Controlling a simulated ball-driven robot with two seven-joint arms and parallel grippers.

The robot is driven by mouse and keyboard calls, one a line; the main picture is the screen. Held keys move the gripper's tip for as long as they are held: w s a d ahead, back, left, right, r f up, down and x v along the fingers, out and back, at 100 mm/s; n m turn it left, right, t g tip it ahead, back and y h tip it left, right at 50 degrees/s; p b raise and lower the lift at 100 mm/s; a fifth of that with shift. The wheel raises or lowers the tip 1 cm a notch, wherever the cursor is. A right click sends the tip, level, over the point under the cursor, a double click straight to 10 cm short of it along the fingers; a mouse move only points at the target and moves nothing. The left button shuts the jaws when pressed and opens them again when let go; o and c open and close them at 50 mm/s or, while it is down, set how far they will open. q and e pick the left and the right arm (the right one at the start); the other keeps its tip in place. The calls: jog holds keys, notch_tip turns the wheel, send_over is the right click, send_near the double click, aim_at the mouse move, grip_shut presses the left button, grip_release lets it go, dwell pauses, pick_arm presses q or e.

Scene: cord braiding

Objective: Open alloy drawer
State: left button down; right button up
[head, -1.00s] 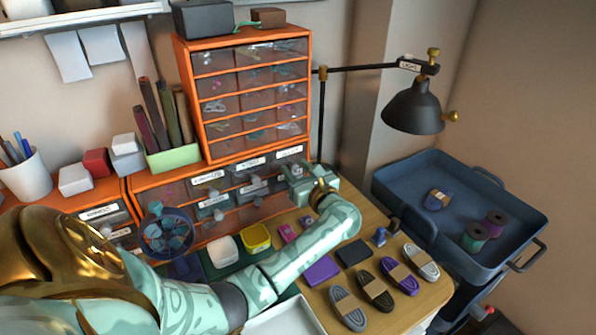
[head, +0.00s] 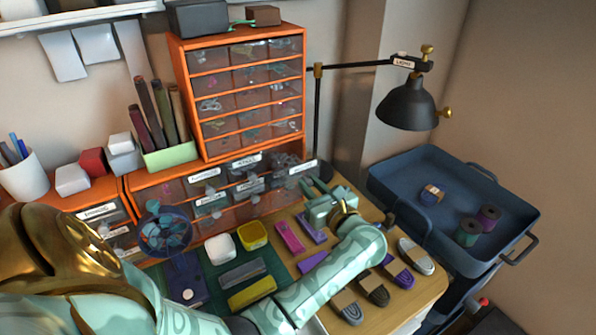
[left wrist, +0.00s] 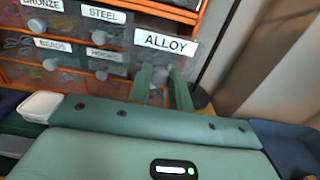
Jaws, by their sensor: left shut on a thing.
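The alloy drawer, with its white label (left wrist: 166,41) reading ALLOY, is at the right end of the upper row of small labelled drawers. In the head view the drawer (head: 301,168) stands out from the cabinet front, partly open, with its contents showing from above. My left gripper (head: 311,186) is in front of it. In the left wrist view its two green fingers (left wrist: 163,88) are shut on the drawer's round knob (left wrist: 165,73), just below the label. The fingers partly hide the knob. My right gripper is not in view.
The neighbouring steel drawer (left wrist: 103,14) and the lower drawers look shut. A black lamp (head: 407,105) stands right of the orange cabinet (head: 187,95). A blue tray (head: 400,172) stands at the right.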

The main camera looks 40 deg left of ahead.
pick_arm(q)
jog(key=v, duration=0.2)
jog(key=shift+s+d, duration=0.1)
jog(key=shift+d, duration=0.3)
jog(key=c, duration=1.3)
grip_release()
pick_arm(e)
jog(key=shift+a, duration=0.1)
